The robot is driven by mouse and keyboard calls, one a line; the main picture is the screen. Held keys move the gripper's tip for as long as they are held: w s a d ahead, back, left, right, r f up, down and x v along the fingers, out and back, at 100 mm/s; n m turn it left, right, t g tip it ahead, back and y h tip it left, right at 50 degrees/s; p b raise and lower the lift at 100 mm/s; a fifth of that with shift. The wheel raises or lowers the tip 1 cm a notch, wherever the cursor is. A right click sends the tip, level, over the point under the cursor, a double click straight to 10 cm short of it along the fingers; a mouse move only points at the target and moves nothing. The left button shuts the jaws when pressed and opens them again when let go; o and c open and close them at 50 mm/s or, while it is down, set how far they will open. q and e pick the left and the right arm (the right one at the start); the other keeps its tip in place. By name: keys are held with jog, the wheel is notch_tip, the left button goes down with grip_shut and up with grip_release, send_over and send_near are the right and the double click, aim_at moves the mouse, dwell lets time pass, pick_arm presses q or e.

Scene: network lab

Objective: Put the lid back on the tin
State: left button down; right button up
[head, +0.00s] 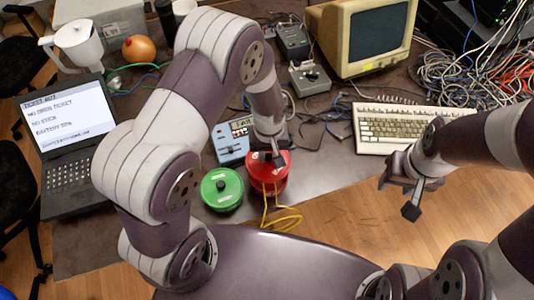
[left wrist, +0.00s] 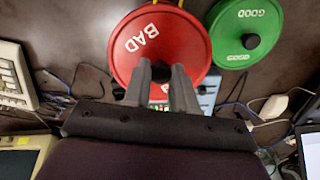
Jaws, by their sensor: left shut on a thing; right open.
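A red lid marked BAD (left wrist: 190,50) fills the upper middle of the left wrist view. My left gripper (left wrist: 160,78) is shut on the lid's black knob, with a finger on each side. In the head view the red lid and tin (head: 268,183) are at the table's front edge, below my left gripper (head: 272,155). I cannot tell whether the lid is seated on the tin or just above it. A green tin with its lid on (head: 222,189), marked GOOD in the left wrist view (left wrist: 245,32), stands beside the red one. My right gripper (head: 398,198) is open and empty, in front of the keyboard.
A yellow cable (head: 283,218) hangs from the red tin over the table edge. A blue device (head: 231,143) stands close behind the tins. A laptop (head: 68,140) is at left, a keyboard (head: 385,128) at right, a monitor (head: 362,38) behind. Loose cables (head: 470,75) crowd the back right.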

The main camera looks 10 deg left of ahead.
aim_at(268, 165)
pick_arm(q)
jog(key=shift+w+d+f+b, duration=0.1)
jog(key=shift+d+f+b, duration=0.05)
jog(key=shift+f+b, duration=0.3)
jog(key=shift+w+d+f+b, duration=0.15)
jog(key=shift+f+b, duration=0.1)
jog(key=shift+f, duration=0.25)
jog(key=f+b, duration=0.3)
jog(key=shift+s+a+f, duration=0.25)
jog(key=shift+a+f, duration=0.05)
jog(key=shift+f, duration=0.1)
jog(key=shift+w+d+f, duration=0.1)
jog(key=shift+d+f, duration=0.05)
jog(key=shift+f, duration=0.15)
jog(key=shift+r, duration=0.1)
jog(key=shift+f, duration=0.2)
dwell(0.4)
jog(key=shift+p, duration=0.3)
